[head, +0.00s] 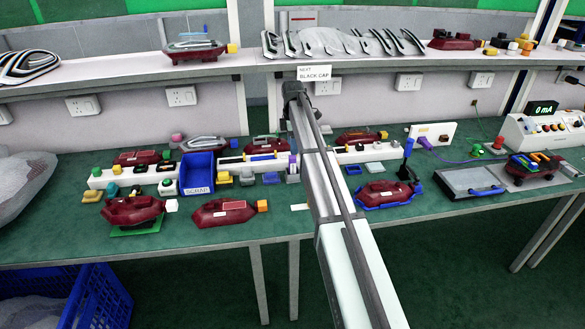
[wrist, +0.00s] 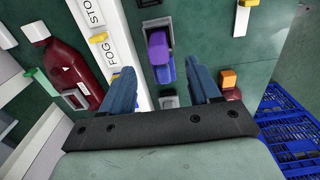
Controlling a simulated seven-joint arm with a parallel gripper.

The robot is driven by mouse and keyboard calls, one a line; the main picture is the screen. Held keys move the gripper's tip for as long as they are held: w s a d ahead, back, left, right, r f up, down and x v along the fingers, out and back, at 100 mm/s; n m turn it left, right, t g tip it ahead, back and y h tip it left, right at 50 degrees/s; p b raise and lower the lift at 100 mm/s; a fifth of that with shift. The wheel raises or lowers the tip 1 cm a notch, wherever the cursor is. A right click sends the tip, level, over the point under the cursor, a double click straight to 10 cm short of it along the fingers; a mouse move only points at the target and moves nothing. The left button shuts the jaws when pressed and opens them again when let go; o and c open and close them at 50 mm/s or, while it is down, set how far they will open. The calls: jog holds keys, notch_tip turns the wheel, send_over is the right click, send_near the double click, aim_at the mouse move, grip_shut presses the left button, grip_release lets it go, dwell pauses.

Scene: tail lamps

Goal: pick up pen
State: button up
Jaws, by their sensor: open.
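No pen can be made out with certainty in either view. My gripper (wrist: 163,82) shows in the wrist view with its two dark blue fingers apart and nothing held between them. Past the fingertips, between them in the picture, is a purple block-like piece (wrist: 159,45) in a dark holder on the green bench. A purple-topped piece (head: 293,160) also shows near the bench middle in the head view. A slim dark blue upright thing (head: 407,150) stands right of centre; I cannot tell what it is. My gripper is not clearly visible in the head view.
Dark red lamp housings, such as one at the front (head: 222,213), lie around the bench. A blue SCRAP bin (head: 197,172) stands left of centre. A white labelled strip (wrist: 108,40) runs beside my left finger. A shelf (head: 130,68) spans the back.

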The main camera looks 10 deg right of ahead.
aim_at(293, 157)
jog(key=shift+w+f, duration=0.1)
jog(key=shift+f, duration=4.7)
jog(key=c, duration=1.1)
jog(key=shift+r, duration=0.15)
notch_tip(293, 157, up, 10)
jog(key=shift+f, duration=0.1)
